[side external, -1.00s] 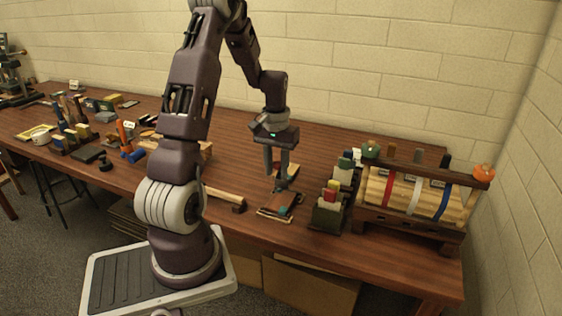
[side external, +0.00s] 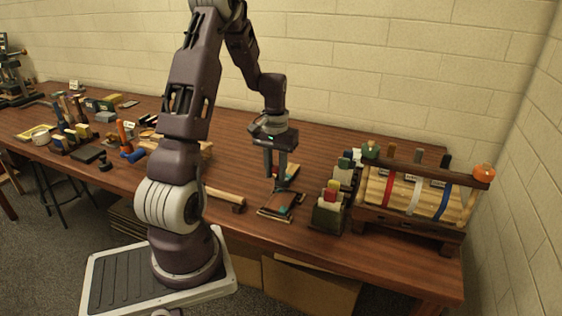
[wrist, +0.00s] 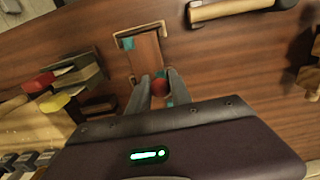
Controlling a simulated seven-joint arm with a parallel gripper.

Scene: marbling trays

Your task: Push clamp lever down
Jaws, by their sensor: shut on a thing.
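A small brown board with teal corner pieces (side external: 281,204) lies flat near the front edge of the bench; it also shows in the wrist view (wrist: 146,52). A round red knob (wrist: 160,87) is between my fingertips, over the near end of the board, with teal pieces around it. My gripper (side external: 276,181) points down just behind the board, and its fingers (wrist: 159,92) are shut on the red knob. Whether the knob belongs to the clamp lever I cannot tell; the lever's shaft is hidden by the fingers and gripper body.
A wooden-handled tool (side external: 226,195) lies left of the board. A wooden rack with coloured straps (side external: 415,198) stands further right. Bare bench (side external: 235,165) shows behind my gripper.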

